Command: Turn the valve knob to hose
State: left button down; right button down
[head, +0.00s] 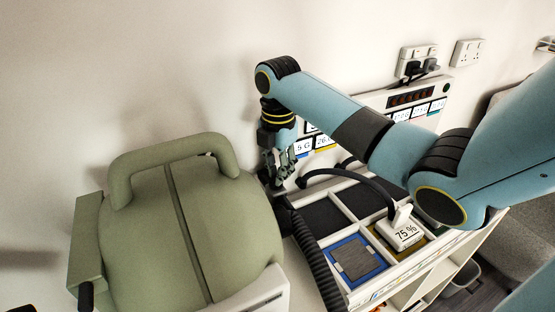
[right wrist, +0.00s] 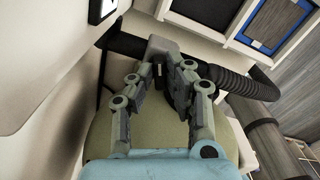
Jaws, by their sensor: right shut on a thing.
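My right gripper (head: 281,168) reaches down beside the green rounded machine, near the wall. In the right wrist view my right gripper (right wrist: 168,66) has its two fingers on either side of a dark valve knob (right wrist: 180,90) and is shut on it. The knob sits by a grey valve body (right wrist: 163,46), where dark hoses meet. In the head view the knob is mostly hidden behind the gripper and machine, and I cannot read its setting. My left gripper is in neither view.
The green machine (head: 190,225) with a raised handle stands at left. A black ribbed hose (head: 318,255) runs along its right side. Wall sockets (head: 417,60) are behind.

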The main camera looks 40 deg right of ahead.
dwell(0.3)
jog(key=shift+r+n+p, duration=0.1)
jog(key=shift+n+p, duration=0.35)
jog(key=shift+n, duration=0.05)
jog(key=shift+w+n+p, duration=0.1)
jog(key=shift+n+p, duration=0.2)
jog(key=shift+n, duration=0.6)
jog(key=shift+n+p, duration=0.55)
jog(key=shift+n, duration=0.45)
jog(key=shift+w+n, duration=0.1)
jog(key=shift+n, duration=0.3)
